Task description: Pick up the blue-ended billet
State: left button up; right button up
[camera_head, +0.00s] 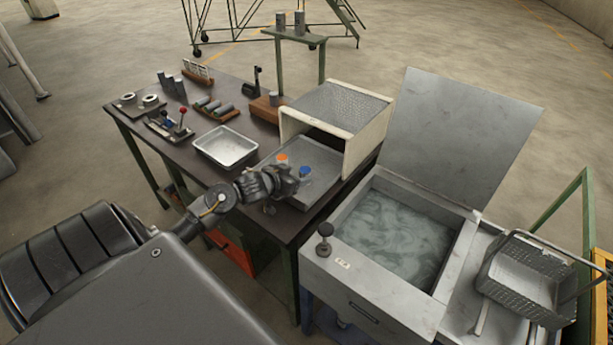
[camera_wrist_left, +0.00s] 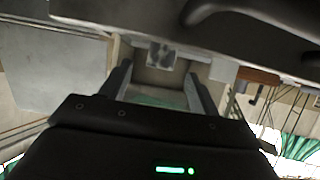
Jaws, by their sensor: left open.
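The blue-ended billet (camera_head: 305,171) stands on the grey metal tray (camera_head: 318,190) in front of the box furnace (camera_head: 345,115); its blue top shows and its lower part is partly hidden. An orange-ended billet (camera_head: 282,158) stands just behind it to the left. My left gripper (camera_head: 290,184) is over the near left part of the tray, close to the blue-ended billet on its near side. Its two fingers are spread with a gap between them in the left wrist view (camera_wrist_left: 159,78). No billet can be made out clearly between them. My right gripper is out of view.
A shallow pan (camera_head: 225,147), billet racks and a lever panel (camera_head: 168,128) are on the dark table. A liquid-filled quench tank (camera_head: 395,235) with a raised lid (camera_head: 450,135) stands at the right, with a mesh basket (camera_head: 525,275) beside it.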

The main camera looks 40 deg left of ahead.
aim_at(305, 170)
pick_arm(q)
jog(key=shift+w, duration=0.45)
jog(key=p+x, duration=0.1)
jog(key=x, duration=0.2)
jog(key=shift+w+a, duration=0.1)
jog(key=shift+w, duration=0.3)
jog(key=shift+w+f, duration=0.25)
jog(key=shift+w, duration=0.1)
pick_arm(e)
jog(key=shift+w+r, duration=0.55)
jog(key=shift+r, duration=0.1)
pick_arm(q)
jog(key=shift+s, duration=0.1)
grip_shut()
jog(key=shift+r, duration=0.1)
